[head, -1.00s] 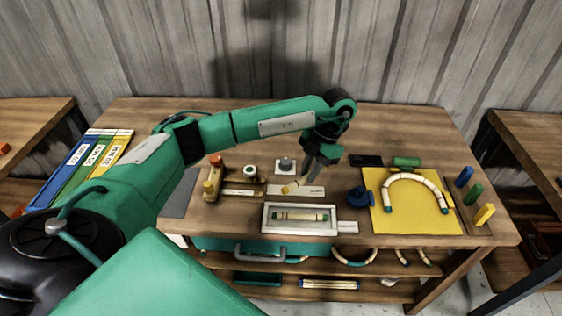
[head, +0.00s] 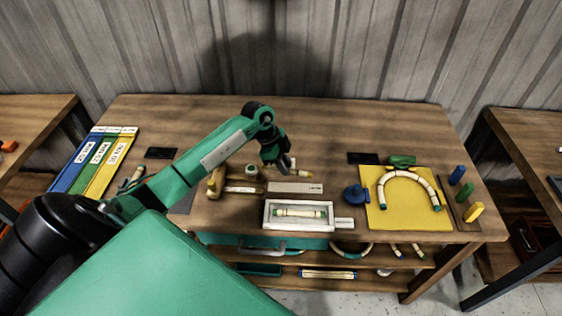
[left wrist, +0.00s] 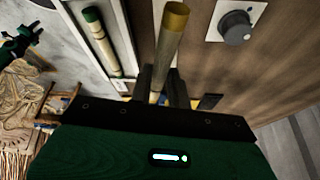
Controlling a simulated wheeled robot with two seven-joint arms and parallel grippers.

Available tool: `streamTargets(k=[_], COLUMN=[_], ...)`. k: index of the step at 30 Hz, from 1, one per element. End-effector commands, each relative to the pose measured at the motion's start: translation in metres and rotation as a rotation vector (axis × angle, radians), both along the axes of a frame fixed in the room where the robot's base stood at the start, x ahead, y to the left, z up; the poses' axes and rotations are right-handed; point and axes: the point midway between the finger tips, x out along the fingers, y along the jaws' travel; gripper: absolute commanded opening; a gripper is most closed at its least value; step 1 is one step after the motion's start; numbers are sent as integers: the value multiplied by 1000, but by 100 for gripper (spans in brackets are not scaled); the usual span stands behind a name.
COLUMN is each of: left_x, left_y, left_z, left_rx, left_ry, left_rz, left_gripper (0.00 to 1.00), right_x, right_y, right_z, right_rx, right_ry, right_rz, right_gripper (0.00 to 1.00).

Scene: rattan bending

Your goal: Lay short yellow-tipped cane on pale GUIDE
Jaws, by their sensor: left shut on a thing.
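My left gripper (head: 284,167) is shut on a short yellow-tipped cane (head: 301,174), behind the pale strip. The cane sticks out to the right of the fingers in the head view; its other end is hidden there. In the left wrist view, the cane (left wrist: 168,50) runs up from between the fingers (left wrist: 163,92) to a yellow tip. The pale strip (head: 294,188), with a small label too small to read, lies bare on the table and matches the guide. My right gripper is not in view.
A white tray (head: 269,225) holding a green-tipped cane stands in front of the strip. A grey knob (left wrist: 236,27) shows in the left wrist view. A blue object (head: 355,194) and a yellow mat (head: 405,222) with a curved cane lie to the right.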

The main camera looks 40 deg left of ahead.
Motion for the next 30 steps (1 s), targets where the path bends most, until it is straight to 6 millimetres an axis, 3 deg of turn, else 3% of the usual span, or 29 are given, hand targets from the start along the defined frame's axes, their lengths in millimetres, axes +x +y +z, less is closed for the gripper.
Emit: streamTargets(k=[4,11,30], left_x=[-2,-2,-2], left_y=[6,10,9], left_z=[-3,-9,-60], left_rx=[-1,-1,-1], left_ry=[1,1,1], left_rz=[139,204,200], left_gripper=[0,0,0], right_x=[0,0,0], right_y=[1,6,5], right_z=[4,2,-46], right_rx=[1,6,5], right_ry=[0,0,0], right_rz=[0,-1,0], right_gripper=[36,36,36])
